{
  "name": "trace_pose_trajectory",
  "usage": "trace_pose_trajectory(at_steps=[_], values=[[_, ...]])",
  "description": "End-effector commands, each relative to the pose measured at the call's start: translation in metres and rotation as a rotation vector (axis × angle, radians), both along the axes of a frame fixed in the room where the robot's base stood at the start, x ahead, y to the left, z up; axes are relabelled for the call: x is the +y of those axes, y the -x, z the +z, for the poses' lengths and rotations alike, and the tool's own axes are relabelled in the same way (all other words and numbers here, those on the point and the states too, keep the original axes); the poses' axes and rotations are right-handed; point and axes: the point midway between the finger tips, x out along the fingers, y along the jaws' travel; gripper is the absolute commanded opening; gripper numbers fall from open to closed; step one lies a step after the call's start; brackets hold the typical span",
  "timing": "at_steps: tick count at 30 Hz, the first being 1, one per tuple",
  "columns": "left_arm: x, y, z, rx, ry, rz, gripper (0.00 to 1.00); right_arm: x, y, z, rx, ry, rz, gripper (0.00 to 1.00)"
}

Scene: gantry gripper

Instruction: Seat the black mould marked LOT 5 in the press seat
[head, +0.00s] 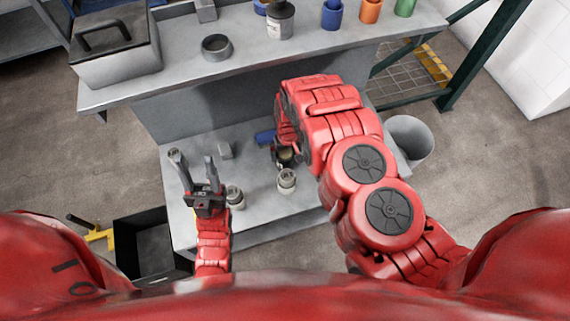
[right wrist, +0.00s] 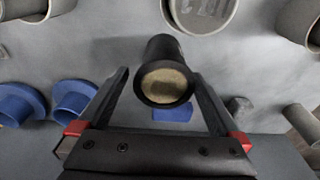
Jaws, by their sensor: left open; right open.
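A black mould (right wrist: 161,62) with a tan top face stands between the fingers of my right gripper (right wrist: 159,78) in the right wrist view. The fingers are open on either side, and I cannot tell whether they touch it. In the head view my right arm hides most of that gripper and the mould (head: 286,158). No LOT 5 mark is legible. My left gripper (head: 192,160) is open and empty above the left part of the lower bench. A dark grey ring (head: 215,58) sits on the upper shelf; I cannot tell whether it is the press seat.
Two pale-lidded jars (head: 287,180) (head: 235,197) and a grey block (head: 225,150) stand on the lower bench (head: 270,218). The upper shelf holds a grey box (head: 120,65), a labelled pot (head: 280,24) and blue, orange and green cups. A black bin (head: 150,250) stands at left.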

Motion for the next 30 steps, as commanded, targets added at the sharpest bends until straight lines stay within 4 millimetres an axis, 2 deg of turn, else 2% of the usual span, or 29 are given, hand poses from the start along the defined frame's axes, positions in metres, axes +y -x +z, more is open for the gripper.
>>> trace_pose_trajectory(at_steps=[11,21,30], values=[[0.0,0.0,0.003,0.0,0.0,0.0,0.5,0.002,0.0,-0.018,0.0,0.0,0.003,1.0],[0.0,0.0,0.001,0.0,0.0,0.0,0.5,0.005,0.0,-0.057,-0.002,0.0,0.003,1.0],[0.0,0.0,0.001,0.0,0.0,0.0,0.5,0.006,0.0,-0.06,-0.002,-0.001,0.002,1.0]])
